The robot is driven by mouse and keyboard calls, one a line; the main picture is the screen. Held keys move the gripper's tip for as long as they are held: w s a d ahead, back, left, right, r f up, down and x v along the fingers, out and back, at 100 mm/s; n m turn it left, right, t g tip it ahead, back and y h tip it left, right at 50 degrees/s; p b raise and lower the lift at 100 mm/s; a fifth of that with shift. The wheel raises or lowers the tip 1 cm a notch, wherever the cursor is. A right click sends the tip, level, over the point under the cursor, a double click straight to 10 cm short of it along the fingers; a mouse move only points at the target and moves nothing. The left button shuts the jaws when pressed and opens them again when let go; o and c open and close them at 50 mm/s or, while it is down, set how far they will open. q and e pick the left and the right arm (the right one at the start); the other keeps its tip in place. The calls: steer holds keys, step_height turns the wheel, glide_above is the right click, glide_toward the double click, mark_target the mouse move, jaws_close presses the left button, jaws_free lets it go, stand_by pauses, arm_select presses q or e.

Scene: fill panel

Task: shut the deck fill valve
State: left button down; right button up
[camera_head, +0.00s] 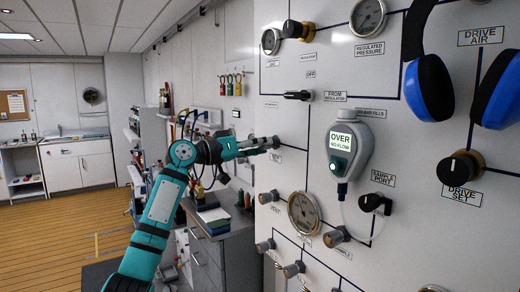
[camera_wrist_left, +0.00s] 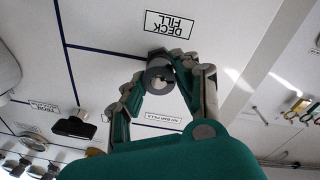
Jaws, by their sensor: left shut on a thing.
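The deck fill valve shows in the left wrist view as a round grey knob (camera_wrist_left: 158,80) on the white panel, next to the upside-down DECK FILL label (camera_wrist_left: 168,24). My left gripper (camera_wrist_left: 160,82) has its two fingers on either side of the knob and is shut on it. In the head view my left gripper (camera_head: 266,144) reaches the panel's left part from the left. The knob's end (camera_head: 276,142) just shows there, and the fingers hide most of it. Whether the valve is open or shut cannot be told. My right gripper is in neither view.
The white panel (camera_head: 400,160) fills the right side. A black lever (camera_head: 297,95) sits above right of my gripper. A grey meter (camera_head: 346,150) reads OVER, NO FLOW. Blue ear defenders (camera_head: 429,88) hang at right. A cluttered grey counter (camera_head: 222,228) stands below my left arm.

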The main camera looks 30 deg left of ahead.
arm_select(q)
steer(key=m, duration=0.6)
steer(key=m+b, duration=0.1)
steer(key=m, duration=0.6)
steer(key=m+b, duration=0.1)
steer(key=m, duration=0.6)
steer(key=shift+d+f+g+y, duration=0.15)
steer(key=shift+f+g+y, duration=0.15)
steer(key=shift+g+y, duration=0.1)
steer(key=shift+m, duration=0.3)
steer(key=c, duration=1.2)
jaws_free()
steer(key=shift+c, duration=0.2)
steer(key=shift+o, duration=1.4)
steer(key=shift+r, duration=0.15)
steer(key=shift+s+r, duration=0.1)
